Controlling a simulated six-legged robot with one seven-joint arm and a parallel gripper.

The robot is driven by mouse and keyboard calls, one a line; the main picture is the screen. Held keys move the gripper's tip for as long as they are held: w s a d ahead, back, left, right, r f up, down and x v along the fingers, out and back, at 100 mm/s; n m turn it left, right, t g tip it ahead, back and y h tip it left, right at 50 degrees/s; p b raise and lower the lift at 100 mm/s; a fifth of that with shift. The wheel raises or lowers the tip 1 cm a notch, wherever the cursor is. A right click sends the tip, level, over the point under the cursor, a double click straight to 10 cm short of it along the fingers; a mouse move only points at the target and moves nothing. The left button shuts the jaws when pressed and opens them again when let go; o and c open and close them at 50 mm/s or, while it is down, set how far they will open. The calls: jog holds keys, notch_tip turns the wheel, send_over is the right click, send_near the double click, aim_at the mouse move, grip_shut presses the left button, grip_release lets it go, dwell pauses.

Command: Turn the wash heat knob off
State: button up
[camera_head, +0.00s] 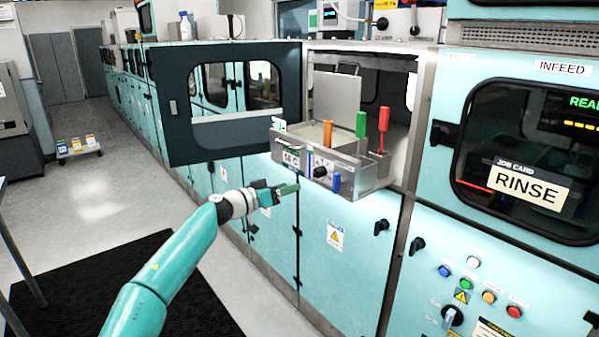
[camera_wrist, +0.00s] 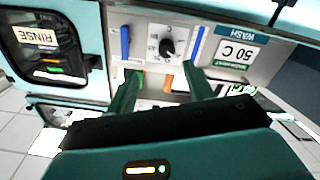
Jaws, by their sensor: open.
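The wash heat knob (camera_head: 320,171) is a small black round knob on the front of a metal bath unit. It also shows in the wrist view (camera_wrist: 167,47), upside down, with a pale pointer mark and a printed scale around it. A "WASH 50 C" plate (camera_wrist: 235,50) is beside it, and it also shows in the head view (camera_head: 291,158). My gripper (camera_head: 287,188) is open and empty, in front of and a little below the knob. In the wrist view, its two green fingers (camera_wrist: 162,88) are spread and apart from the knob.
Blue handles (camera_wrist: 125,42) flank the knob. Orange (camera_head: 327,134), green (camera_head: 361,125) and red (camera_head: 383,129) handles stand in the metal tray (camera_head: 365,178). An open dark-framed door (camera_head: 180,145) is left of the bay. A RINSE window (camera_head: 530,188) is at right.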

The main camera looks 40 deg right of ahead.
aim_at(315, 174)
jog(key=d, duration=0.4)
jog(key=w+d, duration=0.1)
jog(key=d, duration=0.7)
jog(key=shift+w+d+r, duration=0.25)
jog(key=shift+w+d, duration=0.1)
jog(key=shift+w, duration=0.05)
jog(key=shift+c, duration=0.2)
jog(key=c, duration=0.9)
